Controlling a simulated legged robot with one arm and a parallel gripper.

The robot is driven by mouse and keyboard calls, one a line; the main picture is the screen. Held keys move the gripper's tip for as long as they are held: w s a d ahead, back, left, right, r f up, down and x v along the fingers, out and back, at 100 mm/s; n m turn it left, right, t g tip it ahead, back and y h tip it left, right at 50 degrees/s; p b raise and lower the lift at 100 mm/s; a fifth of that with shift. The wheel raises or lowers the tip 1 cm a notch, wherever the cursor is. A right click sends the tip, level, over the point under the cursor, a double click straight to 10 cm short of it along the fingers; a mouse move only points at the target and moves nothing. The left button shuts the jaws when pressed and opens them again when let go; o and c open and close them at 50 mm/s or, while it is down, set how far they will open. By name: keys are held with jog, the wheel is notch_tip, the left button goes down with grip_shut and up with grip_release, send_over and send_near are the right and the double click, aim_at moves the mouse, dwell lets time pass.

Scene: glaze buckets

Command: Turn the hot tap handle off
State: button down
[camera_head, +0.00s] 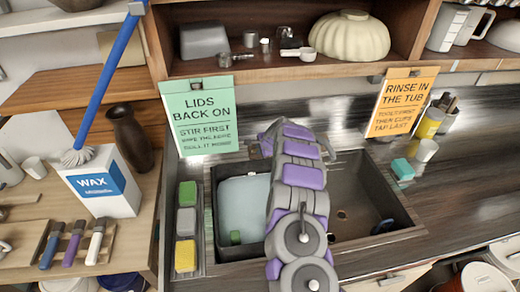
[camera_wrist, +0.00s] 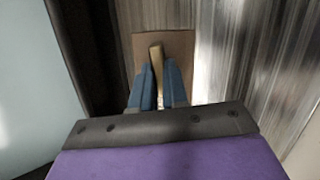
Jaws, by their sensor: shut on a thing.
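In the wrist view a narrow tan-brass tap handle (camera_wrist: 156,64) stands between the two blue fingers of my gripper (camera_wrist: 158,88). The gripper is shut on it, with the handle's tip showing above the fingers. A brown square plate lies behind the handle. No hot or cold mark shows. In the head view my purple and grey arm reaches over the dark sink (camera_head: 372,190) toward its back edge, and it hides the gripper and the handle. I see no running water, and my arm covers part of the sink.
A pale blue tub (camera_head: 243,205) sits in the sink's left part. Several sponges (camera_head: 186,222) line the left rim. A green sign (camera_head: 203,115) and an orange sign (camera_head: 403,102) hang from the shelf (camera_head: 250,68) above. A teal sponge (camera_head: 402,169) lies on the right.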

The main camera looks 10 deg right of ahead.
jog(key=shift+s+f, duration=0.1)
jog(key=shift+f, duration=0.05)
jog(key=c, duration=1.1)
grip_release()
jog(key=shift+a, duration=0.1)
jog(key=shift+c, duration=0.2)
jog(key=p+v, duration=0.2)
jog(key=v, duration=1.5)
